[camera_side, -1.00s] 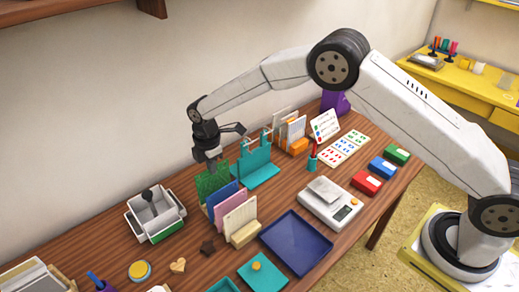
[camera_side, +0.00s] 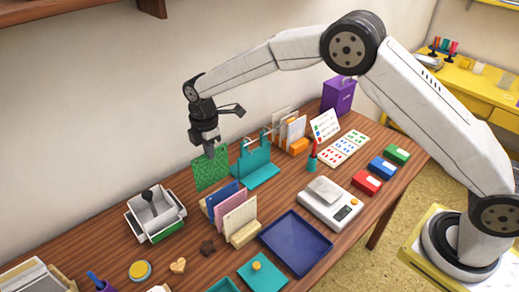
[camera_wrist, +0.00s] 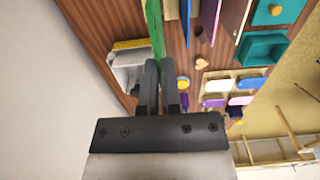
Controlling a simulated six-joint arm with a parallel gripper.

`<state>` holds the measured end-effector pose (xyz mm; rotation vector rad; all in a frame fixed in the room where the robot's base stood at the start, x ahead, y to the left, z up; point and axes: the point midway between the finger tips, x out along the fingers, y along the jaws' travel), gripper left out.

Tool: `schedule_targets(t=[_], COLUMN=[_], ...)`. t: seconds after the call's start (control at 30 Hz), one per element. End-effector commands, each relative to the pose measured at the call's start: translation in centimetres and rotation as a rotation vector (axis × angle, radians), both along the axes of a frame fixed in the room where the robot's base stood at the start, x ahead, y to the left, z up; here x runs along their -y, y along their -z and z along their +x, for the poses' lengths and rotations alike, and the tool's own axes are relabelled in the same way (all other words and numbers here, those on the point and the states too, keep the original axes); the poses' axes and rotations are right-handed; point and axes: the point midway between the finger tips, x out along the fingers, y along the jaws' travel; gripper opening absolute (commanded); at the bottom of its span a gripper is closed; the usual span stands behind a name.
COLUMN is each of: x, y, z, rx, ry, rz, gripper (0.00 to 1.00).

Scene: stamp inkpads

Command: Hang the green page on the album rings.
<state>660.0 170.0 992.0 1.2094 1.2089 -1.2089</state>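The green page (camera_side: 209,172) hangs upright below my gripper (camera_side: 209,151), which is shut on its top edge. In the wrist view it shows as a green strip (camera_wrist: 154,30) ahead of the fingertips (camera_wrist: 161,70). The teal album stand (camera_side: 257,168) with two metal rings (camera_side: 247,140) at its top is just to the right of the page, apart from it. The rings' exact shape is too small to tell. A holder (camera_side: 244,234) with blue, pink and cream pages stands just in front of the green page.
A white box with a black-knobbed stamp (camera_side: 155,214) stands to the left. A rack of cards (camera_side: 288,132) is behind the album stand on the right. A white scale (camera_side: 330,204) and a navy tray (camera_side: 296,244) lie in front. The wall is behind.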

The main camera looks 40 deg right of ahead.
Motion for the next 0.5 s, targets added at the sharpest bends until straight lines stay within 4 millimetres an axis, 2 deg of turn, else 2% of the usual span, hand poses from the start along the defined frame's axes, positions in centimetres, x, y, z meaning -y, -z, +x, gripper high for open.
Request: schedule_targets(t=[0.5], x=[0.0], y=[-2.5], z=[0.0], rx=[0.000], ry=[0.000], rz=[0.000], gripper=[0.00])
